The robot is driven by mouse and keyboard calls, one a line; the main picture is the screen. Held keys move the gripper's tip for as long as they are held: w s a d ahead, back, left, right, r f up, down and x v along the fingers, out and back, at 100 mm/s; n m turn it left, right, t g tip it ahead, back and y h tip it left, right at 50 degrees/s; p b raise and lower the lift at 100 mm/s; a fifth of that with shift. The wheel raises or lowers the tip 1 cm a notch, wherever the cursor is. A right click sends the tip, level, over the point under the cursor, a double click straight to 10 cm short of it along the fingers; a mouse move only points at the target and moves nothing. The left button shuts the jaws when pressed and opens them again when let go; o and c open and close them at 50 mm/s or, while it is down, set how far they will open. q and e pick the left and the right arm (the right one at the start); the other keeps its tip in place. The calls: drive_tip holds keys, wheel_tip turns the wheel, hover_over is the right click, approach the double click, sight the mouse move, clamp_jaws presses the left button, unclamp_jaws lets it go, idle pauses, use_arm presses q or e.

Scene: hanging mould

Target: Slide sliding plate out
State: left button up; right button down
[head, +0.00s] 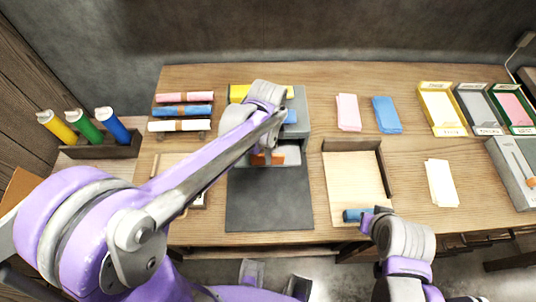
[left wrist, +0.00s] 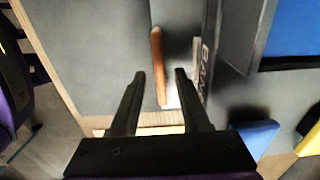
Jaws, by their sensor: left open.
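A grey box-like unit (head: 300,115) stands at the middle of the table, partly hidden by my left arm. A flat dark grey plate (head: 268,205) extends from its front toward me; I cannot tell for sure whether this is the sliding plate. An orange-brown handle (head: 275,158) shows at the unit's front, and also in the left wrist view (left wrist: 157,60). My left gripper (left wrist: 160,74) is open, and the handle appears between its fingertips; contact cannot be judged. My right gripper (head: 371,220) is by a blue roll (head: 354,215); its jaws are unclear.
A wooden tray (head: 352,170) lies right of the unit, with the blue roll at its front. Coloured rolls (head: 183,111) lie at left, bottles (head: 87,132) in a rack beyond. Folded cloths (head: 386,114) and labelled trays (head: 440,108) are at right.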

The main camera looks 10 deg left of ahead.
use_arm(q)
drive_tip(key=shift+f, duration=1.35)
clamp_jaws()
idle(0.4)
